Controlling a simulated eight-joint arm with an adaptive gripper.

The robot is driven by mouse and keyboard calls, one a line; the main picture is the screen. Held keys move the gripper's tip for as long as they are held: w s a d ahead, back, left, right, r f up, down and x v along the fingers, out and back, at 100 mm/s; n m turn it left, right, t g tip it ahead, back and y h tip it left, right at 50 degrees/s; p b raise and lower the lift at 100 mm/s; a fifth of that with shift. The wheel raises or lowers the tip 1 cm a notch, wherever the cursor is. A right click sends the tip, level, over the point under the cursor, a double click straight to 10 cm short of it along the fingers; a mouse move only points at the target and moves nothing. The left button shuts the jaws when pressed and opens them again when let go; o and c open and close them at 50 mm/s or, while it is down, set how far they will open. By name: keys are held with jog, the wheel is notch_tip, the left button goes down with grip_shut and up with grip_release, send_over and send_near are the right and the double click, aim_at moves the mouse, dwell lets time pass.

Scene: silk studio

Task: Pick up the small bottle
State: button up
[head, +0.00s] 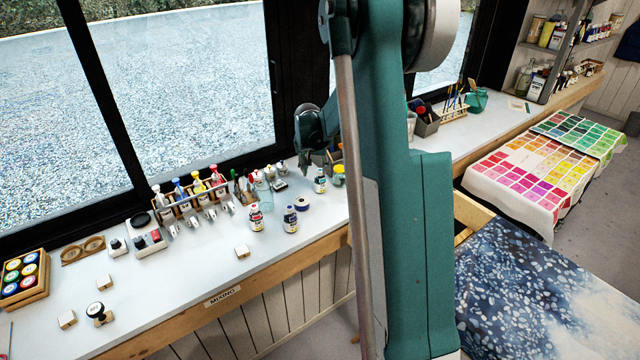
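Several small bottles stand on the white windowsill counter (205,262). One bottle with a red and yellow label (256,218) and one with a dark blue label (290,220) stand upright near the middle. Another small bottle with a pale label (320,182) stands farther right, close to my arm. I cannot tell which one the task means. My gripper (315,158) shows small and dark at the left side of my teal arm, above the counter and above the pale-labelled bottle in the picture. Its fingers are partly hidden, and I see nothing clearly held.
A wooden rack (188,205) of colored bottles stands behind, by the window. A white tape roll (301,203), small blocks (242,251) and a tray of paint pots (22,275) lie on the counter. My arm hides part of the counter.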

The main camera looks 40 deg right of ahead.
aim_at(321, 171)
jog(key=shift+m, duration=0.3)
jog(key=shift+w+d+f, duration=0.3)
jog(key=shift+d+f, duration=0.55)
jog(key=shift+d, duration=0.1)
jog(key=shift+w+d+f, duration=0.3)
jog(key=shift+d+f, duration=0.55)
jog(key=shift+d, duration=0.1)
jog(key=shift+x, duration=1.3)
jog(key=shift+x, duration=2.55)
jog(key=shift+a, duration=0.15)
jog(key=c, duration=0.7)
